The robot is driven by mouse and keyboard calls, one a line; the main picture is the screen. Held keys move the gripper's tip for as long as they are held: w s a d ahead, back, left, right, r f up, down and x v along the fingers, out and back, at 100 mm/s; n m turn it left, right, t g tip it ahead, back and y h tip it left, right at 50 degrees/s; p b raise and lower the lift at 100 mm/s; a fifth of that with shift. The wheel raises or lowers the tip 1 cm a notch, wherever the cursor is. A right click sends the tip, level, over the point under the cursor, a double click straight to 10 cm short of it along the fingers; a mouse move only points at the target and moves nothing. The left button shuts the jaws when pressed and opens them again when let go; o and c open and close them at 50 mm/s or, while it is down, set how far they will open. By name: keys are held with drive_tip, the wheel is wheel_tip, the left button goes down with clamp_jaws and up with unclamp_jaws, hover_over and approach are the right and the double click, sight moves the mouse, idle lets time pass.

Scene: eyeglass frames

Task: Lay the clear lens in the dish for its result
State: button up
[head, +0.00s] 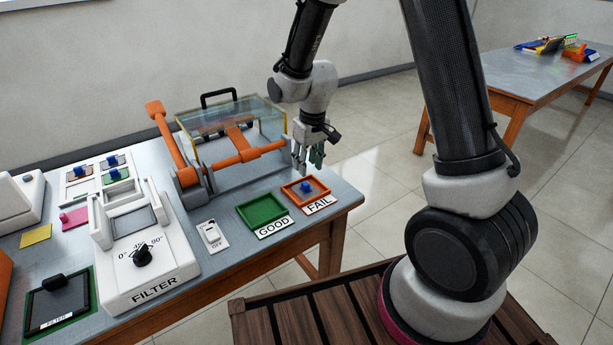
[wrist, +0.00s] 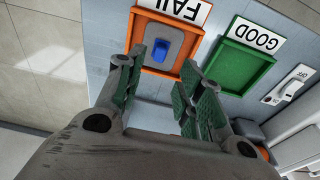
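A small lens piece with a blue knob (wrist: 161,50) lies in the orange FAIL dish (head: 325,193); its plate looks grey in the wrist view. The knob also shows in the head view (head: 306,186). The green GOOD dish (head: 262,209) beside it is empty. My gripper (head: 310,160) is open and empty, pointing down above and behind the FAIL dish. In the wrist view its two padded fingers (wrist: 158,78) stand apart, with the FAIL dish beyond them. It touches neither dish nor lens.
Several blue-knobbed pieces (head: 112,161) sit in holders at the table's left. The white FILTER device (head: 150,275) and a clear-covered orange-armed device (head: 235,140) stand nearby. A small ON/OFF switch (head: 211,236) is left of the GOOD dish. The table's right edge is close to the FAIL dish.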

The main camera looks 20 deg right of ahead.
drive_tip(key=s+d+r+m, duration=0.1)
drive_tip(key=s+d+r, duration=0.2)
drive_tip(key=r, duration=0.3)
drive_tip(key=s+d+r+t, duration=0.1)
drive_tip(key=s+d+r, duration=0.2)
drive_tip(key=r, duration=0.3)
drive_tip(key=s+d+r+m, duration=0.1)
drive_tip(key=s+d+r, duration=0.25)
drive_tip(key=r, duration=0.25)
drive_tip(key=s+d+r+t, duration=0.1)
drive_tip(key=s+d+r, duration=0.1)
drive_tip(key=s, duration=0.6)
drive_tip(key=s+d+r+m, duration=0.1)
drive_tip(key=s+d+r, duration=0.2)
drive_tip(key=s, duration=0.5)
drive_tip(key=shift+r+m+t, duration=0.3)
drive_tip(key=shift+r+t, duration=0.1)
drive_tip(key=shift+r, duration=0.05)
